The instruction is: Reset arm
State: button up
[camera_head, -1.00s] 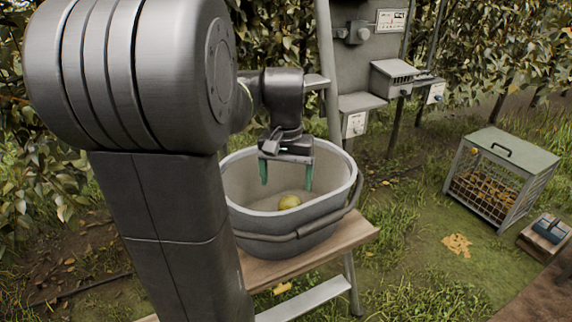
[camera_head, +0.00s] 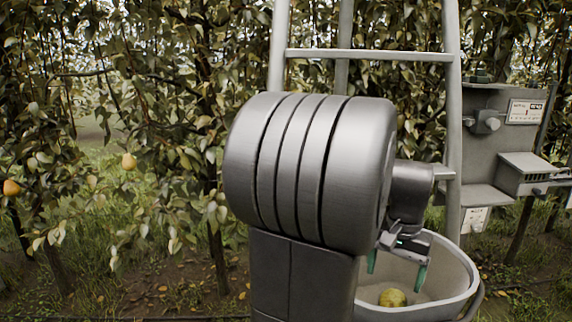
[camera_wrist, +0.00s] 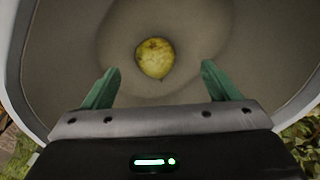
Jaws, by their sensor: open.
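My gripper (camera_head: 397,268) has two green fingers set apart, with nothing between them. It hangs over the grey bucket (camera_head: 462,290) at the lower right of the head view. One yellow-green pear (camera_head: 392,298) lies on the bucket floor. In the wrist view the pear (camera_wrist: 154,58) lies beyond and between the open fingertips (camera_wrist: 158,78), apart from them, and the bucket's pale rim (camera_wrist: 16,70) curves around the view's edge. My arm hides the bucket's left part in the head view.
A metal ladder (camera_head: 452,120) stands behind my arm and the bucket. A grey equipment box (camera_head: 505,135) with shelves is at the right. Pear trees fill the back, with pears hanging at the left (camera_head: 129,162) and far left (camera_head: 12,188).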

aim_at(389, 297)
notch_tip(389, 297, down, 10)
jog(key=shift+r, duration=0.35)
jog(key=shift+f, duration=0.1)
notch_tip(389, 297, up, 14)
notch_tip(389, 297, down, 14)
jog(key=shift+f, duration=0.2)
notch_tip(389, 297, up, 18)
jog(key=p, duration=1.2)
jog(key=shift+r, duration=0.15)
jog(key=shift+w+a, duration=0.1)
jog(key=shift+a, duration=0.05)
